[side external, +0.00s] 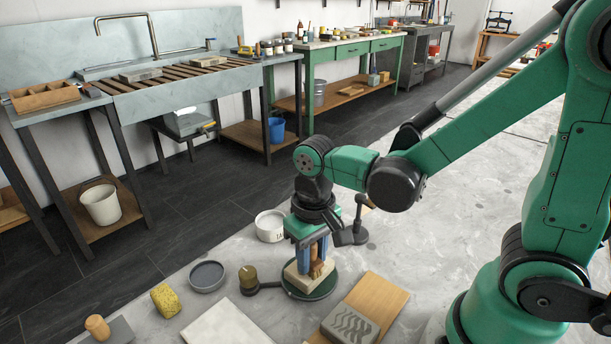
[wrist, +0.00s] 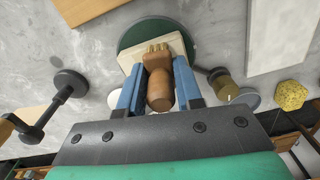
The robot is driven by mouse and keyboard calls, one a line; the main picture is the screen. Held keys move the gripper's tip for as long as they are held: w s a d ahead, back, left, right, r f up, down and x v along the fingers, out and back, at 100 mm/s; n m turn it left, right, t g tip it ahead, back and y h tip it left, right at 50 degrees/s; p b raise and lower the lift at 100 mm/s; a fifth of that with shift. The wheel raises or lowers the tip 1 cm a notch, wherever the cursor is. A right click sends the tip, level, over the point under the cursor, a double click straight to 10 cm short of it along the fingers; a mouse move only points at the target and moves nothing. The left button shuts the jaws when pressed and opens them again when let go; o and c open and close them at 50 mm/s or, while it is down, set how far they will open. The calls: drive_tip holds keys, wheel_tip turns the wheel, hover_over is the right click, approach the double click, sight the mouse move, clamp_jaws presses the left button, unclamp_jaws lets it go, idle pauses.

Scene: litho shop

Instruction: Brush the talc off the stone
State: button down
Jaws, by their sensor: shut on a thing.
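My gripper (side external: 314,256) points down with its blue fingers shut on a wooden-handled brush (side external: 317,268). In the wrist view, the brush's rounded brown handle (wrist: 159,98) sits between both fingers, with its paler toothed end beyond. Below it, a cream square stone (side external: 297,277) lies flat on a round dark green turntable (side external: 325,288). The stone (wrist: 128,62) also shows in the wrist view, partly covered by gripper and brush. The brush end is at or just above the stone; I cannot tell if it touches. No talc can be made out on the stone's visible part.
A brass-topped knob (side external: 248,278), grey dish (side external: 207,275), yellow sponge (side external: 166,300) and white tub (side external: 270,226) stand left of the turntable. A wooden board (side external: 385,298) with a patterned grey block (side external: 349,325) lies at front right. A dark round-footed tool (side external: 351,236) stands close behind.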

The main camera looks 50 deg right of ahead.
drive_tip(key=d, duration=0.3)
drive_tip(key=shift+d, duration=0.15)
drive_tip(key=shift+w+d, duration=0.1)
drive_tip(key=shift+w, duration=0.45)
drive_tip(key=shift+a, duration=2.5)
drive_tip(key=shift+w+a, duration=0.1)
drive_tip(key=shift+a, duration=0.1)
drive_tip(key=shift+w+d, duration=0.35)
drive_tip(key=shift+d, duration=2.4)
wheel_tip(320, 180, up, 8)
drive_tip(key=shift+a+f, duration=0.1)
drive_tip(key=shift+f, duration=0.05)
